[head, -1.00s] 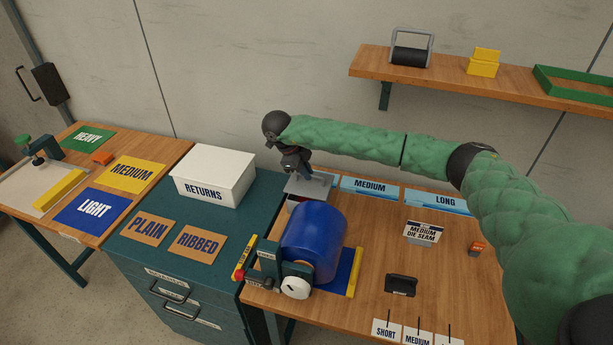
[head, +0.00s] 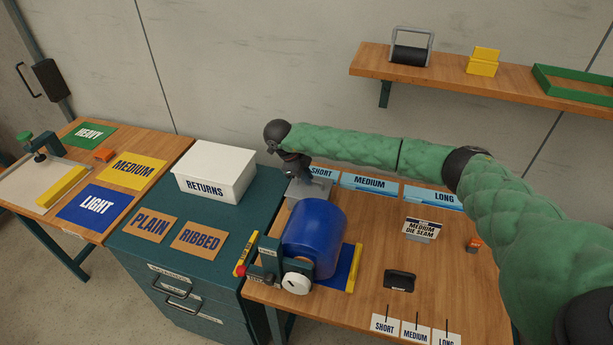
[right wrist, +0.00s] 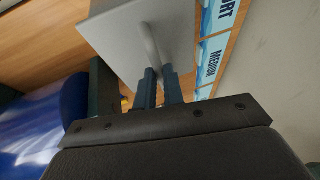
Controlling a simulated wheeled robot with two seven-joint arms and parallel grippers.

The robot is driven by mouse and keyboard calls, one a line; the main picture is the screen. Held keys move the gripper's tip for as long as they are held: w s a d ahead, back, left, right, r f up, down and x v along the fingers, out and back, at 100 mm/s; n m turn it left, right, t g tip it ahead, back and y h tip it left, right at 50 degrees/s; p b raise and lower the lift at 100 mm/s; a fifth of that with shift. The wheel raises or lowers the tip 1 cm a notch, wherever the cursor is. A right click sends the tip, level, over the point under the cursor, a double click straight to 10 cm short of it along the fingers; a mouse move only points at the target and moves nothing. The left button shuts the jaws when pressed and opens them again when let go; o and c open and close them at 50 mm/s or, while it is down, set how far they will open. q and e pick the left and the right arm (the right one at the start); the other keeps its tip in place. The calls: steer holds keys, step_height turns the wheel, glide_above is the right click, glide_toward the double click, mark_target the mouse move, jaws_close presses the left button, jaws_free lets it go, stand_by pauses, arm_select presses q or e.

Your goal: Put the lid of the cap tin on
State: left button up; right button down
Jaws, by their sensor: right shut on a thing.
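My right gripper (head: 297,174) is at the back left of the right-hand bench, behind the blue roll. In the right wrist view its two fingers (right wrist: 158,80) are closed on the upright handle of a flat grey lid (right wrist: 118,32). In the head view the grey lid (head: 316,188) shows below the gripper, partly hidden by it and by the roll. The cap tin under the lid is not clearly visible, and I cannot tell whether the lid touches it. My left gripper is not in view.
The blue roll (head: 314,238) on its stand is close in front of the lid. A white returns box (head: 215,172) stands left.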

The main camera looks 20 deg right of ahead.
steer(key=shift+f, duration=0.1)
steer(key=c, duration=1.9)
jaws_free()
steer(key=shift+c, duration=0.2)
steer(key=o, duration=0.4)
steer(key=shift+o, duration=0.2)
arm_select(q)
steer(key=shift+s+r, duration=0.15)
arm_select(e)
steer(key=shift+r, duration=0.2)
